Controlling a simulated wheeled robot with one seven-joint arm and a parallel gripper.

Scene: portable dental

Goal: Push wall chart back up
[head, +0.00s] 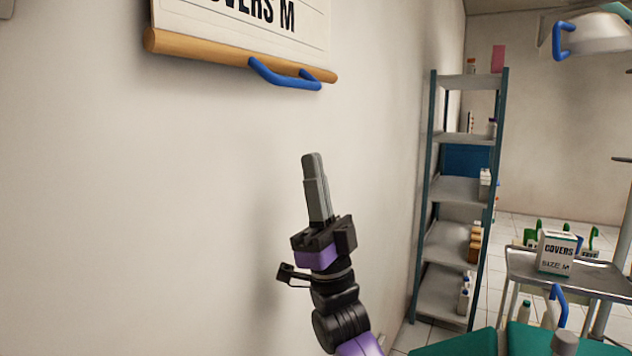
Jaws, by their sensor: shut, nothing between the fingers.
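The wall chart (260,18) hangs on the left wall at the top of the head view. Its upper part is cut off by the frame, and the lettering "COVERS M" shows partly. A wooden rod (200,49) runs along its bottom edge, with a blue handle (284,77) fixed to it. My gripper (312,158) points upward below the chart, with its fingers shut together and empty. A clear gap shows in the picture between the fingertips and the blue handle.
A shelf rack (460,190) with several bottles and boxes stands to the right. A metal cart (520,266) holds a white "COVERS SIZE M" box (556,252). A lamp with a blue handle (590,32) hangs at the top right. The wall around my gripper is bare.

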